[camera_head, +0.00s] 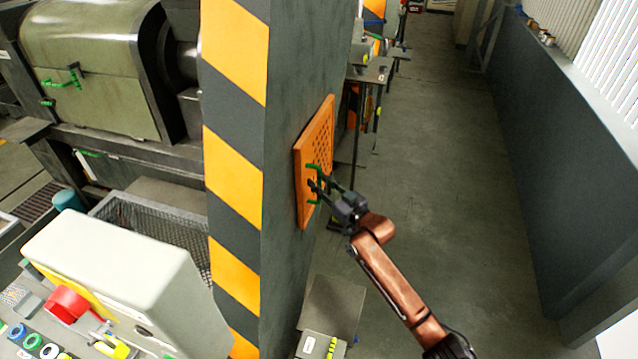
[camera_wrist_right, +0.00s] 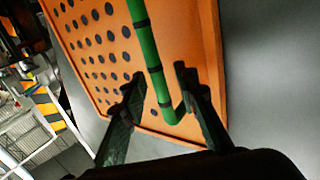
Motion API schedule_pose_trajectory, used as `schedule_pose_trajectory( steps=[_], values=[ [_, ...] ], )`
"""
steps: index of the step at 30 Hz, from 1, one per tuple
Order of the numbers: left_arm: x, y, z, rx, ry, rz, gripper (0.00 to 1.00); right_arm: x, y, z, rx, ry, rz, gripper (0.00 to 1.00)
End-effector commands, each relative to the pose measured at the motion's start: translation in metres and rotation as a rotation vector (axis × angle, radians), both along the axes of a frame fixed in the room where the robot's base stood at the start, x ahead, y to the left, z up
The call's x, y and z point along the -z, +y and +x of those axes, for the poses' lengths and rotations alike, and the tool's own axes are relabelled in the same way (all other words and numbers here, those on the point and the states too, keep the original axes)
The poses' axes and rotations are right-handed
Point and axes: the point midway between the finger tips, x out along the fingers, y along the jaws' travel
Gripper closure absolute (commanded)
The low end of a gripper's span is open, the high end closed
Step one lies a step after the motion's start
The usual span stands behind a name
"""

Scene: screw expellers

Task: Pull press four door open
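An orange perforated door (camera_head: 318,155) sits on the side of the striped column and looks closed or nearly so. A green handle (camera_head: 313,168) stands on its face. In the right wrist view the door (camera_wrist_right: 95,50) fills the upper middle, and the green handle (camera_wrist_right: 152,60) runs down between my fingers. My right gripper (camera_head: 316,185) is at the handle. In the wrist view its two fingers (camera_wrist_right: 160,100) are spread on either side of the handle's lower end, with a gap visible. My left gripper is not in view.
The black-and-orange column (camera_head: 236,120) stands left of the door. A control console (camera_head: 115,270) with a red knob is at the lower left. A small table (camera_head: 370,72) stands behind the door. The floor (camera_head: 440,170) to the right is clear up to a dark wall (camera_head: 560,130).

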Motion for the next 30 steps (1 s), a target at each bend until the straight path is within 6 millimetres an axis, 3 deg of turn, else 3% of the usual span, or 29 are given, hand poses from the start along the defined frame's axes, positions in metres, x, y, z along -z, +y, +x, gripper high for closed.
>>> schedule_pose_trajectory(
  steps=[10, 22, 30],
  values=[
    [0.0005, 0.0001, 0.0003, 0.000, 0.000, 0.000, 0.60, -0.0004, 0.0030, 0.0032, 0.000, 0.000, 0.000, 0.73],
    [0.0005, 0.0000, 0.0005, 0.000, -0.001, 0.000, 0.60, -0.0002, 0.0026, 0.0032, 0.000, 0.000, 0.000, 1.00],
    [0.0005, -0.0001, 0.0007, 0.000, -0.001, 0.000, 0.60, 0.0000, 0.0025, 0.0031, 0.000, 0.000, 0.000, 1.00]
  ],
)
